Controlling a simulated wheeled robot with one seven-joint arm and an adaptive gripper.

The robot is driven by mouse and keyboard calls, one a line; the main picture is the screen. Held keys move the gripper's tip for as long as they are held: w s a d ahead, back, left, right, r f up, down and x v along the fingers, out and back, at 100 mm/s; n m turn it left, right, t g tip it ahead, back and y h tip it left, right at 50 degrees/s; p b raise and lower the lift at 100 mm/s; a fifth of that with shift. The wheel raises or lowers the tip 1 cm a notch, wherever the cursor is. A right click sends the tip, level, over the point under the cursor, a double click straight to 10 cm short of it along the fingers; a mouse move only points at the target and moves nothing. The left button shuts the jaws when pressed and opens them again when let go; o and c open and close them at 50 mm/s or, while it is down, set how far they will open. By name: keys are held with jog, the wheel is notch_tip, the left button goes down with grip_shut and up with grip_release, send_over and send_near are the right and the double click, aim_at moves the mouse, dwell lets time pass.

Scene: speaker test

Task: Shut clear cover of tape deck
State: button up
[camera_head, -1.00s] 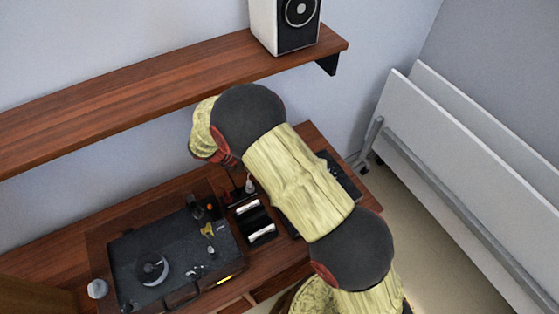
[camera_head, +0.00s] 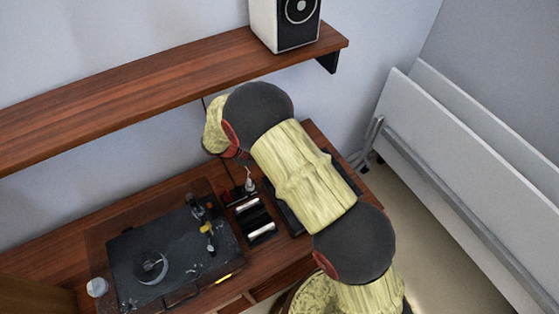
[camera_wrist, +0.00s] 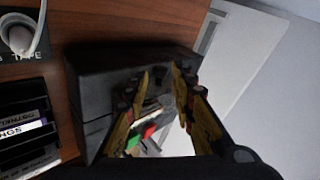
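The tape deck (camera_wrist: 95,85) is a dark grey box in the wrist view, with green, red and pale parts showing low between my fingers. In the head view only dark edges of the deck (camera_head: 287,214) show beside my arm. My gripper (camera_wrist: 163,72) is open, its two yellow-and-black fingers apart over the deck, with nothing clearly held. I cannot tell whether a finger touches the deck. The clear cover cannot be made out with certainty; the fingers hide part of that area. In the head view my arm hides the gripper.
A cassette rack (camera_wrist: 28,125) and a white plug (camera_wrist: 18,40) by a TAPE label lie left of the deck. A turntable (camera_head: 175,255) under a clear lid sits further left on the wooden desk (camera_head: 50,258). A shelf (camera_head: 130,85) with a speaker (camera_head: 265,25) is above.

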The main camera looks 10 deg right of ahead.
jog(key=shift+x, duration=1.1)
jog(key=c, duration=0.3)
grip_shut()
